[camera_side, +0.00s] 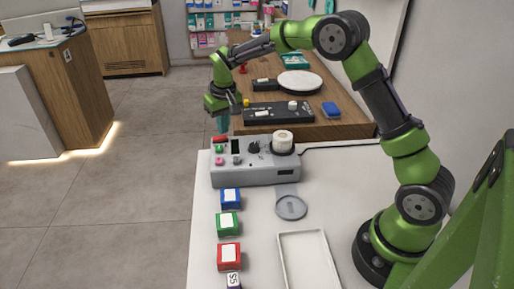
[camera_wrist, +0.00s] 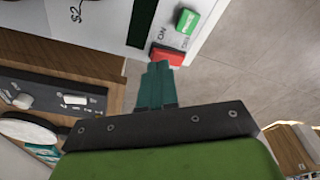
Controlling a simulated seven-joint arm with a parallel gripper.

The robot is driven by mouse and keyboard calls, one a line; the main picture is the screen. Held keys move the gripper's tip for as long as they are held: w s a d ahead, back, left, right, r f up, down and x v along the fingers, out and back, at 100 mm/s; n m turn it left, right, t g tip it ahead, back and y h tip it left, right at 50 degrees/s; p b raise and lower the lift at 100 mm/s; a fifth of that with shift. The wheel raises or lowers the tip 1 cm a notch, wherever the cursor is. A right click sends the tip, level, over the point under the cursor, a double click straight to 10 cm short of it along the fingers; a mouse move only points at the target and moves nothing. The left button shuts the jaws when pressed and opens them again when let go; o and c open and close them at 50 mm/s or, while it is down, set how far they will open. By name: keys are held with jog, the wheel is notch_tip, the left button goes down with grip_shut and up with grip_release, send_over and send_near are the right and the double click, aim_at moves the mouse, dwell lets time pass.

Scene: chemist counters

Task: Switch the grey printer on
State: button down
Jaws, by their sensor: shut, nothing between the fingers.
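The grey printer (camera_side: 262,172) stands at the far end of the white counter, with a white paper roll (camera_side: 283,139) on its top. A red button (camera_side: 220,139) and a green button (camera_side: 219,149) sit on its top left. In the wrist view the red button (camera_wrist: 167,55) is right at my fingertips, and the green button (camera_wrist: 187,21) is beyond it. Small ON and OFF lettering lies by them. My gripper (camera_side: 222,131) points down at the printer's far left corner. Its teal fingers (camera_wrist: 159,66) are shut and empty. I cannot tell whether they touch the red button.
Blue (camera_side: 230,198), green (camera_side: 227,223) and red (camera_side: 229,256) boxes line the counter's left edge. A grey disc (camera_side: 291,207) and white tray (camera_side: 308,260) lie to their right.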

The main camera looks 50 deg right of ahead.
aim_at(224, 136)
jog(key=shift+f, duration=0.85)
dwell(0.3)
jog(key=shift+r, duration=3.55)
jog(key=shift+w, duration=0.1)
